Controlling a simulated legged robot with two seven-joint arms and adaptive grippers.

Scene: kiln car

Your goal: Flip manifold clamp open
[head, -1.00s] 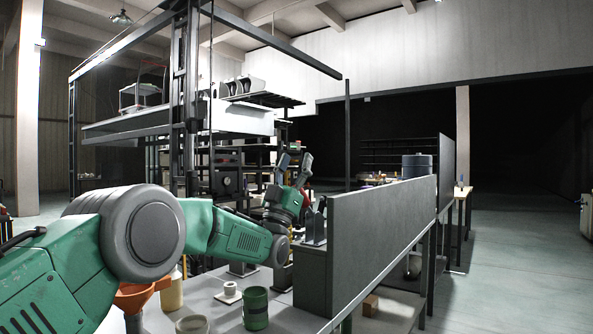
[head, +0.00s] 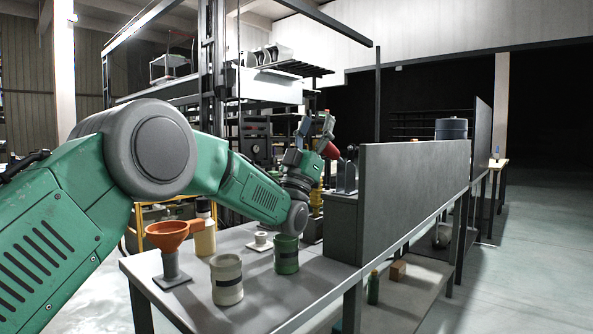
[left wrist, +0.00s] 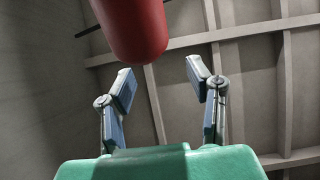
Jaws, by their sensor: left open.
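The manifold clamp shows in the head view as a dark grey upright bracket (head: 346,178) with a red handle (head: 330,151). It stands at the far end of the bench, by the grey panel. My left gripper (head: 316,127) is open and empty, its fingers pointing up beside the red handle. In the left wrist view, a red rounded cylinder (left wrist: 136,28), apparently the handle, hangs in from the top. It lies beyond my two spread fingertips (left wrist: 160,82), left of centre, and no contact shows. The clamp's base and hinge are partly hidden. My right gripper is not in view.
On the bench (head: 215,312) stand an orange funnel (head: 168,236), a cream jar (head: 227,280), a green jar (head: 287,255) and a bottle (head: 205,230). They sit below and beside my left arm. A tall grey panel (head: 415,190) borders the bench's right side.

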